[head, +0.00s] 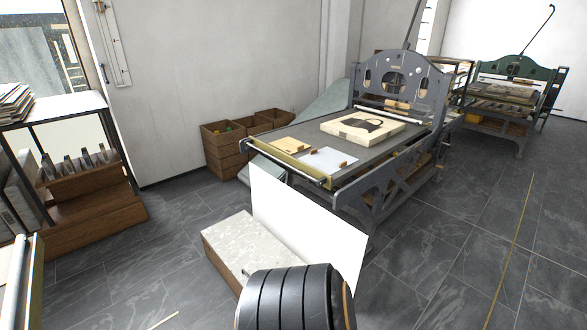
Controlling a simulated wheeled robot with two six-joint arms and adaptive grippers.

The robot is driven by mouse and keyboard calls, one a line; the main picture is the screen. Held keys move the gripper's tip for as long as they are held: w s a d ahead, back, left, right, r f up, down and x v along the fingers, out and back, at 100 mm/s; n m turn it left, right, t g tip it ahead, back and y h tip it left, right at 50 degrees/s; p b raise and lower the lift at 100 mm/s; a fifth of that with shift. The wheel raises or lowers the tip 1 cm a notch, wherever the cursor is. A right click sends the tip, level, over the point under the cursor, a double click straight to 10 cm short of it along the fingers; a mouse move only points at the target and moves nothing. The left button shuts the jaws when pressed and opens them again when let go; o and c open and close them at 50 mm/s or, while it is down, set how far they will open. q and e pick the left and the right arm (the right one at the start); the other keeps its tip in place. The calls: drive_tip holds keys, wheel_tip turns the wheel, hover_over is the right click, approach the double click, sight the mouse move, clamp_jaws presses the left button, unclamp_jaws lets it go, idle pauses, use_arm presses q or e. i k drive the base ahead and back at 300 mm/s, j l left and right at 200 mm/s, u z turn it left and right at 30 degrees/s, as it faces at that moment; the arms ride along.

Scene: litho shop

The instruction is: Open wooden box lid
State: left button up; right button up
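Wooden boxes (226,160) stand against the wall left of the press, open at the top with small things inside. A low block with brown sides (219,268) and a speckled pale top (240,240) sits on the floor in front of the press. A plain white panel (305,236) rises at its right edge; I cannot tell whether it is a lid or is joined to the block. I cannot tell which of these is the task's wooden box. Neither of my grippers is in view.
A grey press (400,85) carries a pale stone (362,127) and sheets. A green press (515,75) stands behind it. A shelf (60,106) is at left. A black ribbed cylinder (290,300) fills the bottom centre. The tiled floor is free at right and left of centre.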

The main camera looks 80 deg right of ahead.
sight(245, 247)
drive_tip(key=z, duration=2.3)
